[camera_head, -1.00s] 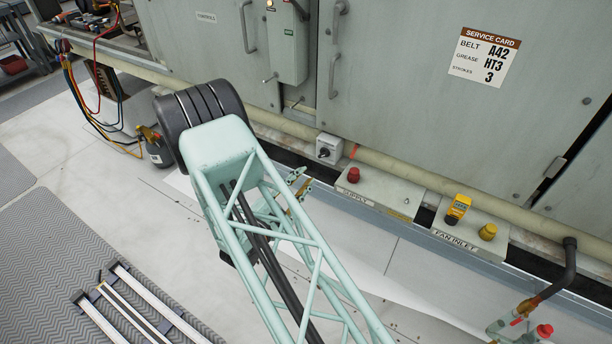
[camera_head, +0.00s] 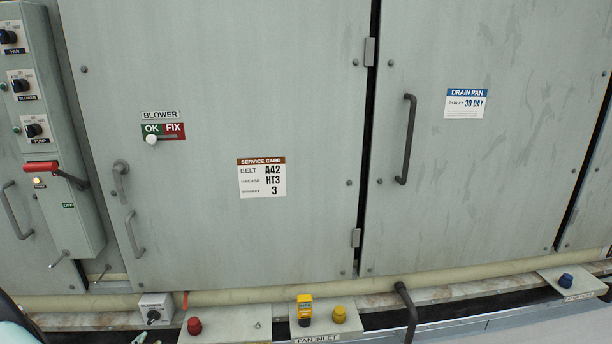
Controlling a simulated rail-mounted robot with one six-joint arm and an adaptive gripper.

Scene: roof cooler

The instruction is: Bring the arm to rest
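Only a small part of my arm (camera_head: 10,330) shows, a dark and pale green piece at the bottom left corner. A small pale tip (camera_head: 140,339) at the bottom edge, below the grey switch box, may be part of my gripper. It is cut off by the frame, so I cannot tell if the gripper is open or shut, or if it holds anything.
Grey cabinet doors (camera_head: 270,70) fill the view, with a service card (camera_head: 262,178) and a drain pan card (camera_head: 466,104). A switch panel (camera_head: 62,130) with a red-handled lever (camera_head: 42,166) is at left. A pipe (camera_head: 245,293) and capped boxes (camera_head: 235,326) line the base.

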